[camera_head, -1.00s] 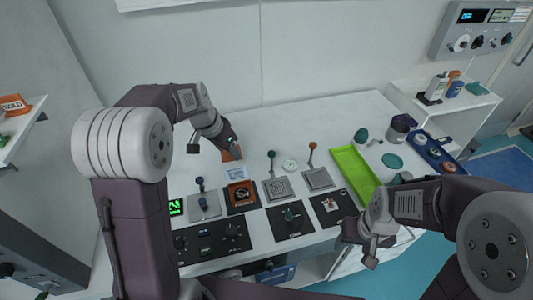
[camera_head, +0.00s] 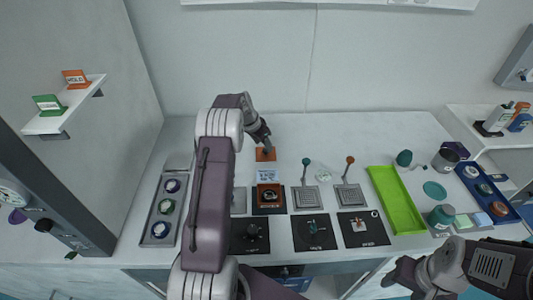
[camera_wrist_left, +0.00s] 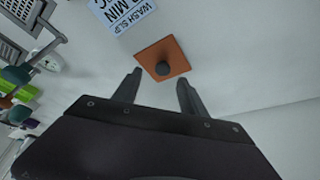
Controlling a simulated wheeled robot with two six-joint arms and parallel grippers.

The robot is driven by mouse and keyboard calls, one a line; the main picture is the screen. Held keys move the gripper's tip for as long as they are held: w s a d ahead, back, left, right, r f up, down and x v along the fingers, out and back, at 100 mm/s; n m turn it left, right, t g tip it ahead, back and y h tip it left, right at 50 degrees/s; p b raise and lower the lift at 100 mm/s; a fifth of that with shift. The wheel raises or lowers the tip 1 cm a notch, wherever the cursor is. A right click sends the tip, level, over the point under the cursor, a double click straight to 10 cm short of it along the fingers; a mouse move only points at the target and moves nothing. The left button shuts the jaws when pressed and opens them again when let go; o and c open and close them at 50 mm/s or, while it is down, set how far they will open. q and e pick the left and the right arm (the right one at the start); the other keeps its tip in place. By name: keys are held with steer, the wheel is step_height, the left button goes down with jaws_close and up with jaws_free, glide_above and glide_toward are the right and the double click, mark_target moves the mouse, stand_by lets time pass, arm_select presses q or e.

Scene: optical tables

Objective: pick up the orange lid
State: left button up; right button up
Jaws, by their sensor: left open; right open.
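The orange lid (camera_head: 265,155) is a flat square plate lying on the white table, in front of my left gripper (camera_head: 265,145) in the head view. In the left wrist view, the orange lid (camera_wrist_left: 178,52) has a dark round knob at its centre. My left gripper (camera_wrist_left: 158,80) is open there, its two fingers pointing at the lid with the knob showing between and beyond the tips. I cannot tell whether they touch it. My right gripper (camera_head: 398,276) is low at the right, away from the lid, and holds nothing that I can see.
A printed "wash slip" card (camera_wrist_left: 122,8) lies close to the lid. An orange-framed box (camera_head: 268,195) and switch panels (camera_head: 314,232) stand nearer the front. A green tray (camera_head: 397,200) is to the right. The table behind the lid is clear.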

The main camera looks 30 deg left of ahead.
mark_target(265, 150)
arm_select(q)
steer(key=shift+w+a+f, duration=0.1)
steer(key=shift+w+f, duration=0.05)
steer(key=shift+f, duration=0.25)
steer(key=p+x, duration=0.1)
steer(key=x, duration=0.3)
steer(key=shift+w+f, duration=0.1)
steer(key=shift+w, duration=0.1)
steer(key=shift+s+a, duration=0.1)
steer(key=c, duration=0.5)
jaws_close()
step_height(265, 150, up, 10)
steer(key=shift+w+a+m, duration=0.1)
steer(key=shift+w+m, duration=0.15)
steer(key=shift+m, duration=0.25)
